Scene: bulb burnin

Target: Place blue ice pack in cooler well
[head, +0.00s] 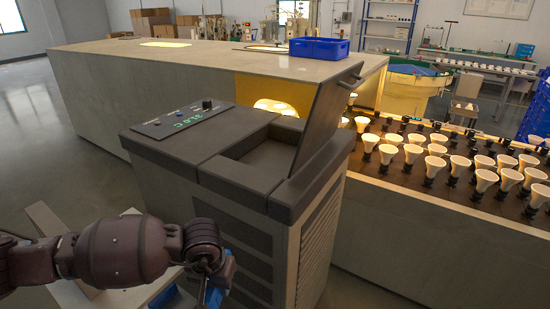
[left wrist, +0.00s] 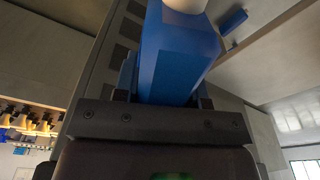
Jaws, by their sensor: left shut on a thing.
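The cooler (head: 185,152) is a grey box with a dark top, a control panel and a green display. Its lid (head: 322,110) stands open at the right of the cooler well (head: 262,160), which looks empty. My left gripper (head: 212,270) is in front of the cooler's near side, below the level of its top. It is shut on the blue ice pack (head: 214,298), mostly hidden in the head view. In the left wrist view the blue ice pack (left wrist: 178,55) sticks out beyond the jaws, with a pale rounded part at its far end. My right gripper is not in view.
A low pale surface (head: 120,296) lies under my left arm, with another blue piece (head: 165,298) partly hidden there. A long grey bench (head: 130,85) stands behind the cooler, bearing a blue bin (head: 318,48). Rows of bulbs (head: 440,150) fill a rack at right.

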